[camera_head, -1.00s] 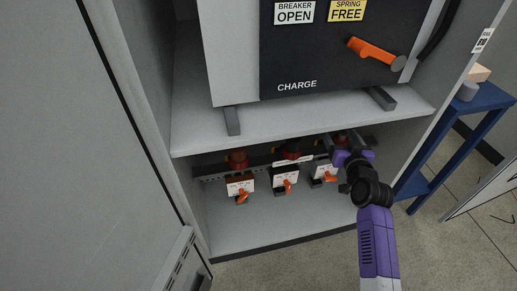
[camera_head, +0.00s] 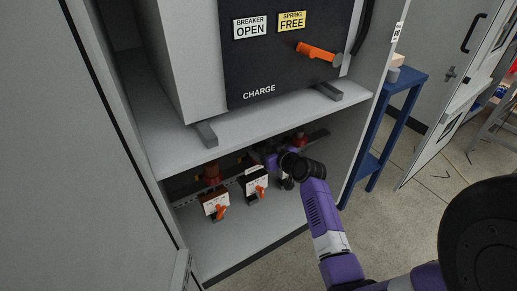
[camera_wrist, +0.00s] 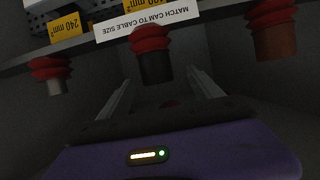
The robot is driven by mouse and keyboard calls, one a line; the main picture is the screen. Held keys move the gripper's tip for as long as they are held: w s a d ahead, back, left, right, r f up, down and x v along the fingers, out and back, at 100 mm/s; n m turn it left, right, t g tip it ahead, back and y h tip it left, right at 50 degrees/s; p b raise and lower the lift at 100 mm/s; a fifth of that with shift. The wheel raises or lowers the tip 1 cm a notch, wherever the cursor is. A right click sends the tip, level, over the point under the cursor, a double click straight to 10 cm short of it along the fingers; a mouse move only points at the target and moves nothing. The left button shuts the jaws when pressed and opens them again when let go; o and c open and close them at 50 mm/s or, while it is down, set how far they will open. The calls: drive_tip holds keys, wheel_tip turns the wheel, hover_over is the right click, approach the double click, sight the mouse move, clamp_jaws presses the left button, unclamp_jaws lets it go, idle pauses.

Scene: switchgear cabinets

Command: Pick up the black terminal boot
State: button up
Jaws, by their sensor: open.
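The black terminal boot (camera_wrist: 155,68) hangs below a red collar in the middle of the wrist view. My gripper (camera_wrist: 160,92) is open, with one grey finger on each side of the boot's line. The fingers look empty, and I cannot tell whether the boot is between their tips or just beyond. In the head view my gripper (camera_head: 266,155) is inside the lower cabinet bay, in front of the terminal row. It hides the boot there.
A grey-tipped terminal (camera_wrist: 53,82) and a brown one (camera_wrist: 273,38) flank the boot. A shelf (camera_head: 240,120) lies above my gripper. Cards with orange levers (camera_head: 221,212) stand below the row. A blue stand (camera_head: 390,120) is outside, right.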

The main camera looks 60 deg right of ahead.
sight(263, 148)
drive_tip(key=b+x, duration=0.1)
drive_tip(key=x, duration=0.4)
drive_tip(key=shift+d+f, duration=0.1)
drive_tip(key=shift+d, duration=0.15)
drive_tip(key=shift+s, duration=0.1)
drive_tip(key=c, duration=1.4)
